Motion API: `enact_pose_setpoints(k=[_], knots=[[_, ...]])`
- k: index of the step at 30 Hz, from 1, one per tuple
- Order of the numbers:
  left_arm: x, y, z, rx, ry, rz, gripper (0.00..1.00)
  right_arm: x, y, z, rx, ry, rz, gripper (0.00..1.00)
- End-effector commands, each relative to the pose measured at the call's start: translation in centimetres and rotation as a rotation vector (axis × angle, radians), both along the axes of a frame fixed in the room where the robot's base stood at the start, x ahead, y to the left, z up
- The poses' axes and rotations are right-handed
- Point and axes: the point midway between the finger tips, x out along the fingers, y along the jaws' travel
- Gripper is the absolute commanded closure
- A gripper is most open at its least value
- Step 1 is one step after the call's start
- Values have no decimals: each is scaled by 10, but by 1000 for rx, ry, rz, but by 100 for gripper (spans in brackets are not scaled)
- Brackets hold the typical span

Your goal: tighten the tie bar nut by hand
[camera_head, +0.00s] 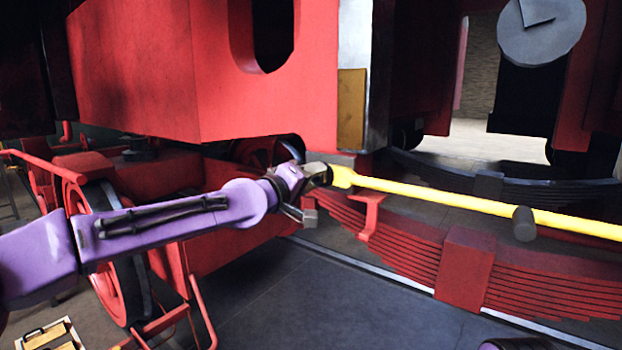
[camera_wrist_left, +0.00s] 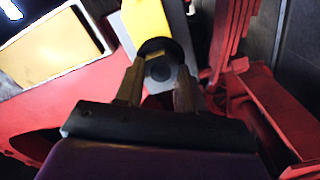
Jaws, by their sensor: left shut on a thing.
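The yellow tie bar (camera_head: 430,193) runs from the right edge of the head view to a forked end near the middle. My left gripper (camera_head: 322,175) is at that end, its arm reaching in from the left. In the left wrist view the yellow end (camera_wrist_left: 147,20) shows at the top. The dark round tie bar nut (camera_wrist_left: 158,69) sits just below it, between the two fingers. The left gripper is shut on the nut. In the head view the nut is hidden by the gripper. My right gripper is not in view.
Red leaf springs (camera_head: 465,265) lie below the bar, with a red bracket (camera_head: 370,215) close to the gripper. A large red frame plate (camera_head: 265,75) stands above and behind. A dark cylinder (camera_head: 524,223) sits on the bar at the right. Grey floor (camera_head: 330,305) is clear in front.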

Motion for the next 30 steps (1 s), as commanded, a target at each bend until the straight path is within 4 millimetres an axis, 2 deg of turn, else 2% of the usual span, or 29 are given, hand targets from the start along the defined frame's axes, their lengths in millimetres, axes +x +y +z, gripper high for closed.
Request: enact_pose_setpoints(k=[3, 4, 6, 16, 27, 30], knots=[[0, 0, -2, 6, 1, -2, 92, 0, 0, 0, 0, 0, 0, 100], [0, 0, -2, 6, 1, -2, 52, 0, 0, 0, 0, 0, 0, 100], [0, 0, -2, 5, 2, -1, 36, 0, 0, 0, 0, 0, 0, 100], [-4, 3, -1, 2, -1, 0, 36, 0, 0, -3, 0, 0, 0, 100], [-69, 51, -2, 0, -1, -1, 36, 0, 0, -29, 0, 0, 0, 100], [-80, 59, -2, 2, -1, -1, 36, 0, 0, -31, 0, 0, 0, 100]])
